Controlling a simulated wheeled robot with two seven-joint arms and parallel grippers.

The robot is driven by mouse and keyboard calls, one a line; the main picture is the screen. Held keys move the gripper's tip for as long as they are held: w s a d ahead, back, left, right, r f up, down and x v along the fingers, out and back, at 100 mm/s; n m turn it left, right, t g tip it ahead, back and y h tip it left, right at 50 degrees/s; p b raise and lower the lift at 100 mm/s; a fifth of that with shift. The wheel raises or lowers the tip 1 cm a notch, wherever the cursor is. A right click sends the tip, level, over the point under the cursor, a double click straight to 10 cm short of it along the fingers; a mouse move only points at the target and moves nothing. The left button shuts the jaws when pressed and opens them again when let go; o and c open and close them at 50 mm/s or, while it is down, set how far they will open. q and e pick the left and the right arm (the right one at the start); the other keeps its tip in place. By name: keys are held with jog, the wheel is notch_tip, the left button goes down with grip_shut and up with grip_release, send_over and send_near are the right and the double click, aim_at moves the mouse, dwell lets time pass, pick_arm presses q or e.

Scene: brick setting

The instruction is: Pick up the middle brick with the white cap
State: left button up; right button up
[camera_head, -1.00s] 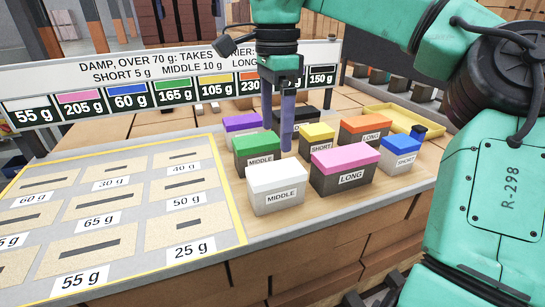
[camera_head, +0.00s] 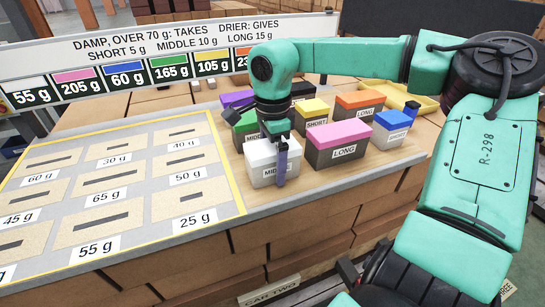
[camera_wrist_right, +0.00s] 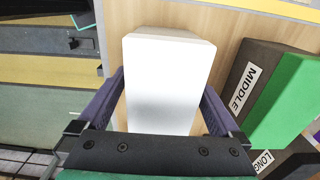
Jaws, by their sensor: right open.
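The grey brick with the white cap and a MIDDLE label (camera_head: 258,156) stands upright on the wooden table, at the front left of the brick group. My right gripper (camera_head: 281,172) is open and points down at this brick, with one purple finger in front of its right part. In the right wrist view, the white cap (camera_wrist_right: 165,75) lies between the two purple fingers of the right gripper (camera_wrist_right: 163,92). A narrow gap shows beside the cap on the right; contact on the left is unclear. My left gripper is out of view.
A green-capped MIDDLE brick (camera_head: 245,123) stands close behind, and a pink-capped LONG brick (camera_head: 338,143) to the right. Orange (camera_head: 361,100), yellow (camera_head: 310,109), blue (camera_head: 394,119) and purple (camera_head: 238,98) caps stand around. The board with weight-labelled slots (camera_head: 145,195) lies left.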

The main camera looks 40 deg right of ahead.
jog(key=shift+w, duration=0.1)
grip_shut()
jog(key=shift+w+d, duration=0.1)
jog(key=shift+r, duration=0.35)
notch_tip(320, 180, up, 19)
jog(key=shift+r, duration=0.15)
